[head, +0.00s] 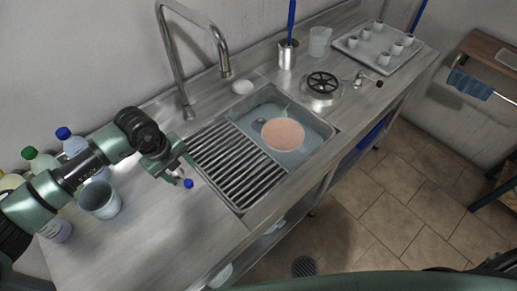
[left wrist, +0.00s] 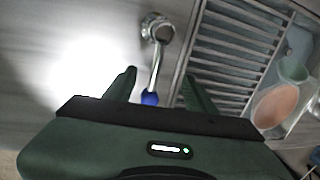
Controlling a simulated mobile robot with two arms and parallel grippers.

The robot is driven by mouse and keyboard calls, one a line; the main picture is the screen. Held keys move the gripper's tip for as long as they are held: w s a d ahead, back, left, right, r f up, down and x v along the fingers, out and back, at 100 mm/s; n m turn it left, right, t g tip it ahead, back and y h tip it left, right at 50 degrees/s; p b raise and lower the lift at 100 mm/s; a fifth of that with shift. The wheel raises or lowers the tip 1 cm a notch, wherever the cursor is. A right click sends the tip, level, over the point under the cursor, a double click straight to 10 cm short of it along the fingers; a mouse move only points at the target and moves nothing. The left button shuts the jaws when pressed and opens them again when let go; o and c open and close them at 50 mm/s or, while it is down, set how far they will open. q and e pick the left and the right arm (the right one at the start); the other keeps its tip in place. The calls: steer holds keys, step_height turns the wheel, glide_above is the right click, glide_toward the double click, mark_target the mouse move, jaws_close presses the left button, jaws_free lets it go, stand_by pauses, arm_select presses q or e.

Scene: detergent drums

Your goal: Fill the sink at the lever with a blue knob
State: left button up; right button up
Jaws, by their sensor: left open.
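The lever with the blue knob (head: 188,183) stands on the counter left of the slatted rack. In the left wrist view its metal stem runs from a round base down to the blue knob (left wrist: 150,98). My left gripper (head: 178,172) is open at the lever. In the left wrist view the knob and stem appear between the open fingers (left wrist: 160,75), with no visible grip on them. The sink (head: 325,131) holds a round pinkish-orange item (head: 283,134). Its water level cannot be told. The tall curved faucet (head: 225,70) stands behind the sink. My right gripper is out of view.
Bottles and a cup (head: 100,199) stand at the left. Another lever with a dark knob (head: 379,84), a round wheel-topped fixture (head: 322,83) and a tray of cups (head: 352,45) are farther right.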

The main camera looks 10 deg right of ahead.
arm_select(q)
steer(key=shift+s+a+r+p, duration=0.1)
steer(key=shift+r+p, duration=0.6)
steer(key=shift+r, duration=0.4)
steer(key=shift+s+a+r+p, duration=0.1)
steer(key=shift+r+p, duration=0.55)
steer(key=shift+r, duration=0.4)
step_height(320, 180, up, 8)
steer(key=s+a+b, duration=0.1)
steer(key=b, duration=0.2)
steer(key=shift+a+f, duration=0.15)
steer(key=shift+f, duration=0.05)
